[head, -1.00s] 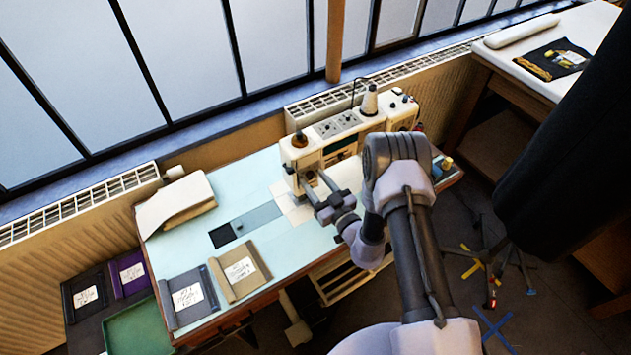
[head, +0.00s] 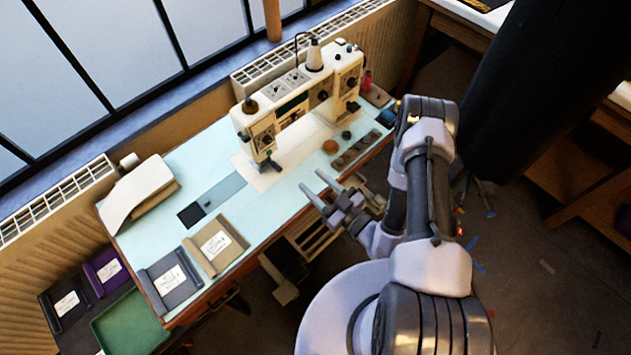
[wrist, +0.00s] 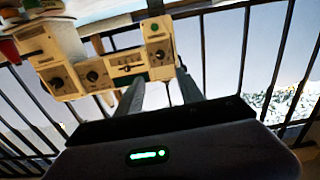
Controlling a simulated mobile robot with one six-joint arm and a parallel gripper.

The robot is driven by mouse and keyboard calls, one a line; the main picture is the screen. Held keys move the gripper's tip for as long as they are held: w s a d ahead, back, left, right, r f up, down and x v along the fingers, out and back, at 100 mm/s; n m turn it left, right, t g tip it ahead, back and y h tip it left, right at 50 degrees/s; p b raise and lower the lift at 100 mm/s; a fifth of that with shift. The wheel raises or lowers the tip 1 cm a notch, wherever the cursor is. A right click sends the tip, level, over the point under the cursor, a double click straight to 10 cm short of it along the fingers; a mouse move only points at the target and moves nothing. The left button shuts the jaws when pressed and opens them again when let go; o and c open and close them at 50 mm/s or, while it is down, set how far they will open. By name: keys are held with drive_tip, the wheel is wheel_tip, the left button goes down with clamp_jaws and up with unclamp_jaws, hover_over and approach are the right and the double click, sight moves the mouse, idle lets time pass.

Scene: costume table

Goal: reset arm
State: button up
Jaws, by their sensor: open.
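My gripper (head: 314,188) is open and empty in the head view. It is above the front edge of the pale blue table (head: 285,205), in front of the sewing machine (head: 300,105) and apart from it. My arm is folded back on the right side of the view. In the wrist view the two fingers (wrist: 162,95) stand apart with nothing between them. The sewing machine shows beyond them at the upper left of the wrist view (wrist: 95,72).
Two folders, tan (head: 216,246) and grey (head: 170,283), lie at the table's front left. A green tray (head: 128,325) stands lower left. Small round items (head: 355,150) lie on the table right of the machine. A dark hanging drape (head: 530,90) is at the right.

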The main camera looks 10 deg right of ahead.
idle(0.4)
drive_tip(key=a+r+n+g+y+b, duration=0.3)
drive_tip(key=a+r+n+g+y, duration=0.3)
drive_tip(key=r+n, duration=0.6)
drive_tip(key=s+a+r+n+g+h+b, duration=0.15)
drive_tip(key=s+r+n+g, duration=0.35)
drive_tip(key=n, duration=0.8)
drive_tip(key=s+a+r+n+g+b, duration=0.25)
drive_tip(key=s+n+g, duration=0.5)
drive_tip(key=n, duration=0.45)
drive_tip(key=s+d+n+t+h+b, duration=0.2)
drive_tip(key=s+d+n+h, duration=0.4)
drive_tip(key=n, duration=0.6)
drive_tip(key=w+d+r+n+t+h+b, duration=0.2)
drive_tip(key=d+n+t+h, duration=0.4)
drive_tip(key=n, duration=0.5)
drive_tip(key=shift+d+r+n+t, duration=0.25)
drive_tip(key=shift+r+n+t, duration=0.05)
drive_tip(key=shift+r+t, duration=0.35)
